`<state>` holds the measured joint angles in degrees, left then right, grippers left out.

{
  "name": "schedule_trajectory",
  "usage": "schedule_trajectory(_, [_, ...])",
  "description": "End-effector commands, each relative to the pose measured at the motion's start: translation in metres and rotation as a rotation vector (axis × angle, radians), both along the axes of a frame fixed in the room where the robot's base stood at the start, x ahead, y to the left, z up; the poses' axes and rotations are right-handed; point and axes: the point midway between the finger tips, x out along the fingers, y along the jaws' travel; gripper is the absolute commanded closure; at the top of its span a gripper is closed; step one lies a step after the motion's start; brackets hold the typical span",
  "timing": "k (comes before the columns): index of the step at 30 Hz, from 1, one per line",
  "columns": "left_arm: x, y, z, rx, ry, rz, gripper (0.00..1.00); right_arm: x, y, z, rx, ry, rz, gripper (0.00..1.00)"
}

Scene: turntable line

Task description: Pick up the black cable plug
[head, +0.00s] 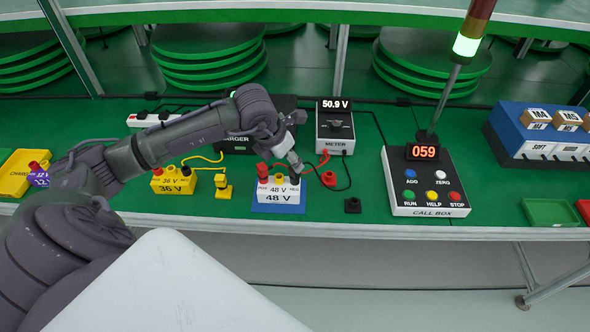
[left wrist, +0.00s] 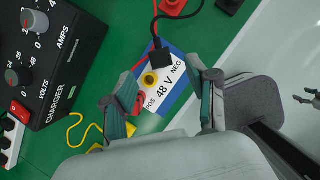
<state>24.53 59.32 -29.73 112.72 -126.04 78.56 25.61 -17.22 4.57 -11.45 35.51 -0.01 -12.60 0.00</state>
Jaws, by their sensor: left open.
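The black cable plug (left wrist: 159,56) sits at the NEG end of the white 48 V block (left wrist: 164,92), with a black cable leading from it. My left gripper (left wrist: 161,72) is open, with its fingers on either side of the block and the plug near the tips. In the head view, my left gripper (head: 294,160) is just above the 48 V block (head: 279,191) and partly hides the plug. A red plug (left wrist: 138,103) is at the POS end. A small grey claw-like shape, seemingly my right gripper (left wrist: 307,96), shows at the right edge of the wrist view.
The meter (head: 335,127) reads 50.9 V behind and right of the block. The charger (left wrist: 60,50) stands behind it. A red holder (head: 329,178) and a black holder (head: 353,205) are to the right, before the call box (head: 428,185). A yellow 36 V block (head: 173,181) is to the left.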

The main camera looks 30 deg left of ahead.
Motion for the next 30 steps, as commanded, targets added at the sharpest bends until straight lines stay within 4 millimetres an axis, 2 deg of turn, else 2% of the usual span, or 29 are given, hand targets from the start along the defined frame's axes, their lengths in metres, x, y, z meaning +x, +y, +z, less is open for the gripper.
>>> schedule_trajectory(6, [0.007, -0.002, -0.013, -0.002, 0.001, 0.000, 0.42, 0.000, 0.000, 0.007, 0.000, 0.000, 0.000, 0.42])
schedule_trajectory(11, [0.019, -0.005, -0.034, -0.003, 0.002, 0.000, 0.42, 0.000, 0.000, 0.018, 0.000, 0.000, 0.000, 0.42])
schedule_trajectory(15, [0.024, -0.005, -0.050, -0.002, 0.001, -0.002, 0.42, 0.000, 0.000, 0.019, 0.000, 0.000, 0.000, 0.42])
schedule_trajectory(23, [0.025, -0.005, -0.054, 0.000, 0.000, -0.002, 0.42, 0.000, 0.000, 0.019, 0.000, 0.000, 0.000, 0.42])
schedule_trajectory(26, [0.025, -0.005, -0.054, 0.000, 0.000, -0.002, 0.55, 0.000, 0.000, 0.019, 0.000, 0.000, 0.000, 0.42])
schedule_trajectory(30, [0.025, -0.005, -0.054, 0.000, 0.000, -0.002, 0.78, 0.000, 0.000, 0.019, 0.000, 0.000, 0.000, 0.42])
